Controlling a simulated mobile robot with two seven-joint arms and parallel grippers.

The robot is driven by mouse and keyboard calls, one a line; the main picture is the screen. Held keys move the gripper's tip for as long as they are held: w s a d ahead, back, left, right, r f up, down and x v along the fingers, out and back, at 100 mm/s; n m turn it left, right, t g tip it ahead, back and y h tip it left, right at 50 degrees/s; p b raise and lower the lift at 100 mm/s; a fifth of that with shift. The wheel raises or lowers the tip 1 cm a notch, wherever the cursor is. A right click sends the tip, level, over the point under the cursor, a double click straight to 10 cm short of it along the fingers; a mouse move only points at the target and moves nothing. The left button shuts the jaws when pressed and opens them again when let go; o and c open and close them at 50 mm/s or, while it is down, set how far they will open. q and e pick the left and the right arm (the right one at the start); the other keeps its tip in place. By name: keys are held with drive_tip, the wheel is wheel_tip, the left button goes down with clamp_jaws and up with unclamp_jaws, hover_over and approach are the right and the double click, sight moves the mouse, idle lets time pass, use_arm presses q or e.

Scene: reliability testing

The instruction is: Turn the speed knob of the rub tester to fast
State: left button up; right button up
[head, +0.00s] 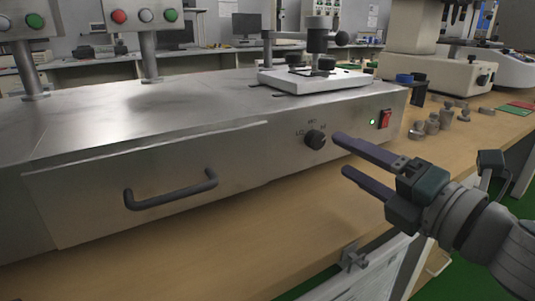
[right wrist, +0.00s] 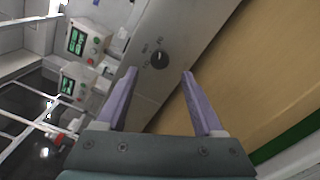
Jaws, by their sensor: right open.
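The rub tester (head: 225,150) is a long brushed-metal machine on the bench. Its black speed knob (head: 315,139) is on the front panel, with small markings around it, apparently LO, MID and HI. In the right wrist view the knob (right wrist: 159,60) lies ahead, between the lines of the two fingers. My right gripper (head: 341,154) is open and empty, with its purple fingertips just right of the knob in the head view. In the right wrist view the gripper (right wrist: 160,73) shows both fingers apart, and I see no contact with the knob. My left gripper is not in view.
A red switch (head: 386,118) with a green light is right of the knob. A drawer handle (head: 171,190) juts out to the left. Several metal weights (head: 432,124) stand on the wooden bench (head: 455,140) at right. The bench strip before the panel is clear.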

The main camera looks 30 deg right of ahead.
drive_tip(key=shift+s+d, duration=0.15)
drive_tip(key=shift+s, duration=1.8)
drive_tip(key=shift+r, duration=0.15)
wheel_tip(320, 180, up, 13)
drive_tip(key=s+d+m+g+h+p, duration=0.1)
drive_tip(key=m+g+h+p, duration=0.15)
drive_tip(key=m+p, duration=0.5)
drive_tip(key=s+d+m+g+h+p, duration=0.1)
drive_tip(key=d+m+g+h+p, duration=0.1)
drive_tip(key=m+h+p, duration=0.35)
drive_tip(key=s+a+r+m+g+y+p, duration=0.4)
drive_tip(key=s+a+r+m+g+p, duration=0.25)
drive_tip(key=p, duration=0.45)
drive_tip(key=s+a+r+m+g+y+p, duration=0.3)
drive_tip(key=s+a+r+g+p, duration=0.15)
drive_tip(key=s+a+p, duration=0.4)
wheel_tip(320, 180, up, 35)
drive_tip(key=d+t+p, duration=0.1)
drive_tip(key=p, duration=3.5)
drive_tip(key=shift+d+r+p, duration=0.15)
drive_tip(key=shift+d+p, duration=0.1)
drive_tip(key=shift+p, duration=0.1)
